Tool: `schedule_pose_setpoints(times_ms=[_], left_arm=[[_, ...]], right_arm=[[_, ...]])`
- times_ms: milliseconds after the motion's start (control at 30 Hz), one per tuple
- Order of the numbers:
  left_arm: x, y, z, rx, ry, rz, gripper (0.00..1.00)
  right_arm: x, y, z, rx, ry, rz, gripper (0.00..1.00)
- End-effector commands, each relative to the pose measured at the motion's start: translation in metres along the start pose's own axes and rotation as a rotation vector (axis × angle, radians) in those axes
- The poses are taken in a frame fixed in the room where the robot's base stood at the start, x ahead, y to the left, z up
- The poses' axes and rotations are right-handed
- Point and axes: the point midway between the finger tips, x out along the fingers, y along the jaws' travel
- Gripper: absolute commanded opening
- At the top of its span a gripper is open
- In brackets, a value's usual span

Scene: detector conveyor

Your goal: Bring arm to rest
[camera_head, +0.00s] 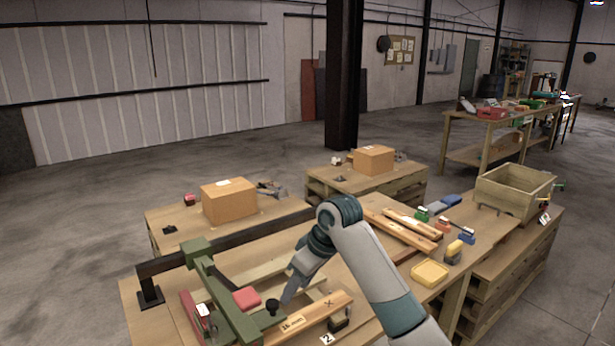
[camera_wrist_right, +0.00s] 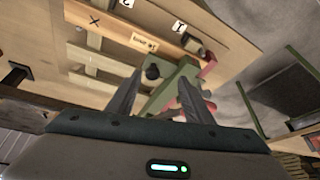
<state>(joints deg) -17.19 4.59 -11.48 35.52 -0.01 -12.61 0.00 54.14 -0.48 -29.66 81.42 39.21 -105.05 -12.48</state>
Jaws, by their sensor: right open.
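My right arm comes in from the lower right of the head view and bends down at its teal joint. My right gripper (camera_head: 290,290) is over the wooden workbench, just beside a green detector-like fixture (camera_head: 222,297) with a black knob (camera_head: 272,306). In the right wrist view the two fingers of my right gripper (camera_wrist_right: 155,95) stand apart with nothing between them held. The green fixture (camera_wrist_right: 178,84) and black knob (camera_wrist_right: 152,72) lie beyond the fingertips. Whether the fingers touch the fixture I cannot tell. My left gripper does not show.
A red block (camera_head: 246,298) and a marked wooden plank (camera_head: 318,312) lie close to the gripper. Cardboard boxes (camera_head: 229,201) stand on benches behind. A dark rail (camera_head: 225,247) crosses the bench.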

Motion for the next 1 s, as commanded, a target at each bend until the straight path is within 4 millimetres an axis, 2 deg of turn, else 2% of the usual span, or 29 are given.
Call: schedule_pose_setpoints(times_ms=[33,200,500,733,1000], left_arm=[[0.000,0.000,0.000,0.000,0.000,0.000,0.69],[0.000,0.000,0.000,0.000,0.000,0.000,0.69],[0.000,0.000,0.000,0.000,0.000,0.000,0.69],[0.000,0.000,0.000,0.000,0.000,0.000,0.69],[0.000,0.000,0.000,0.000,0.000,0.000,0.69]], right_arm=[[0.015,-0.005,0.015,0.020,0.003,-0.008,0.47],[0.057,-0.020,0.065,0.095,0.023,-0.010,0.47],[0.111,-0.053,0.162,0.245,0.043,0.012,0.47],[0.134,-0.084,0.243,0.366,0.041,0.049,0.47],[0.138,-0.126,0.342,0.502,0.016,0.118,0.47]])
